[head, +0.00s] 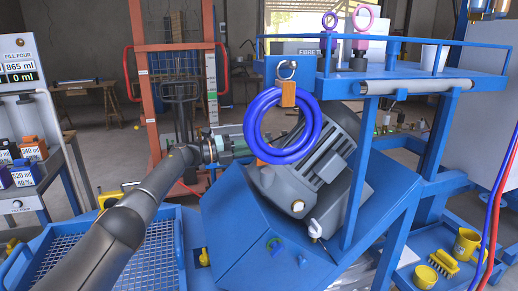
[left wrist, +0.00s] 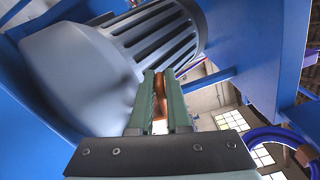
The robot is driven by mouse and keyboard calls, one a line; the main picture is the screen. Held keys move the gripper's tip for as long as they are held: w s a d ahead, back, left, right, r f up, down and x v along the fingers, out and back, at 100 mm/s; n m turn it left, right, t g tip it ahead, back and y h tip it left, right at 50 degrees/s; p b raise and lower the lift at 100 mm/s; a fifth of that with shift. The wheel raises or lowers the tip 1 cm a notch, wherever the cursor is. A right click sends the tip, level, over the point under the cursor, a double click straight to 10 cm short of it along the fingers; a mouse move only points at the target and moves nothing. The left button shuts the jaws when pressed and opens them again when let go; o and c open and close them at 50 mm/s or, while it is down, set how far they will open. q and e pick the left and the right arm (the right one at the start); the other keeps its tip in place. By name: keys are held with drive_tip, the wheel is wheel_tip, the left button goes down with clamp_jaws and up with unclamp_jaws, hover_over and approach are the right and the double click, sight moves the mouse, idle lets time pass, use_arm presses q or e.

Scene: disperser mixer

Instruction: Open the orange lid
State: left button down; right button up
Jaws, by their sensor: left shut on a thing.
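My left gripper (head: 245,149) reaches in from the left with green fingers, beside the grey motor-like housing (head: 322,160). In the left wrist view the green fingers (left wrist: 163,102) are shut on an orange piece (left wrist: 160,126), which appears to be part of the orange lid. In the head view a small orange part (head: 262,162) shows just past the fingertips, partly covered by the blue ring. The rest of the lid is hidden or cannot be made out. My right gripper is not in view.
A blue ring (head: 256,126) hangs from an orange block (head: 288,94) close in front of the fingertips. A blue frame with an upper shelf (head: 405,68) stands right. A blue mesh tray (head: 103,257) lies lower left. Yellow cups (head: 467,244) sit lower right.

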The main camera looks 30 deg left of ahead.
use_arm(q)
drive_tip(key=shift+w+a+f+n+b, duration=0.2)
drive_tip(key=shift+a+f+n+b, duration=0.1)
drive_tip(key=shift+n, duration=0.4)
drive_tip(key=c, duration=0.9)
unclamp_jaws()
drive_tip(key=shift+f, duration=0.15)
